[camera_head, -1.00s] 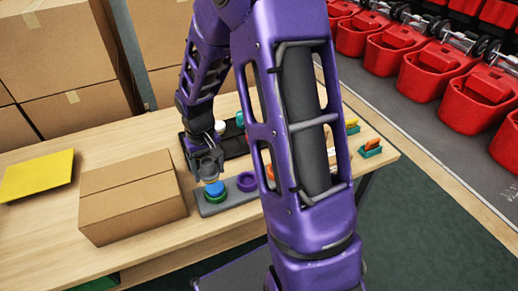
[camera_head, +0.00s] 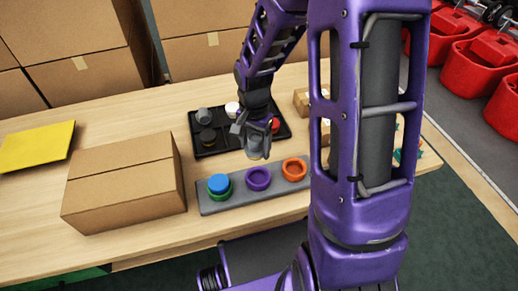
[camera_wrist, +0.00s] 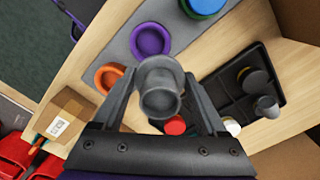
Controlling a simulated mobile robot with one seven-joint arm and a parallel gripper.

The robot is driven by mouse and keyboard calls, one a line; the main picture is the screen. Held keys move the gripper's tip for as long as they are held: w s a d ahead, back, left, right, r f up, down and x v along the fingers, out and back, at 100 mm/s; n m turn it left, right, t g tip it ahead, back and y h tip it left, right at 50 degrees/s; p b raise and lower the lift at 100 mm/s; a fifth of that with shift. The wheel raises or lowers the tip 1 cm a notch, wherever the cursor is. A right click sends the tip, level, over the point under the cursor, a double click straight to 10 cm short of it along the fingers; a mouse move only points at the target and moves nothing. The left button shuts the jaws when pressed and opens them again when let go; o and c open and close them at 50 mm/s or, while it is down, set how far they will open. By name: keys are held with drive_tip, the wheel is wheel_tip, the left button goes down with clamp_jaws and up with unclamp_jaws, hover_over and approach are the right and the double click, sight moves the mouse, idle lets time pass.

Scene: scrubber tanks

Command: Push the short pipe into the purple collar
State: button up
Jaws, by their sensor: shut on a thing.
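My gripper (camera_head: 256,130) is shut on the short pipe (camera_head: 257,152), a grey hollow piece that points down. In the wrist view the pipe (camera_wrist: 160,88) sits between the two fingers of my gripper (camera_wrist: 157,92). The purple collar (camera_head: 258,178) is an open ring on a grey strip (camera_head: 215,207). The pipe is above it and slightly behind it in the head view, apart from it.
On the strip, a blue piece (camera_head: 219,183) sits in a green collar at left, and an orange collar (camera_head: 295,169) is at right. A black tray (camera_head: 238,142) with several small pieces lies behind. A cardboard box (camera_head: 125,185) stands left. My arm hides the table's right part.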

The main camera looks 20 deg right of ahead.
drive_tip(key=m, duration=0.1)
drive_tip(key=s+m, duration=0.1)
drive_tip(key=m, duration=0.2)
drive_tip(key=shift+s+r, duration=0.2)
drive_tip(key=shift+r, duration=0.05)
drive_tip(key=m, duration=0.2)
drive_tip(key=s+m, duration=0.1)
drive_tip(key=m, duration=0.1)
drive_tip(key=shift+s+r, duration=0.1)
drive_tip(key=shift+f+b, duration=2.3)
drive_tip(key=shift+f, duration=0.7)
drive_tip(key=shift+f, duration=0.2)
drive_tip(key=shift+f, duration=1)
drive_tip(key=shift+s+f+b, duration=0.15)
drive_tip(key=shift+f+b, duration=0.15)
drive_tip(key=shift+b, duration=0.05)
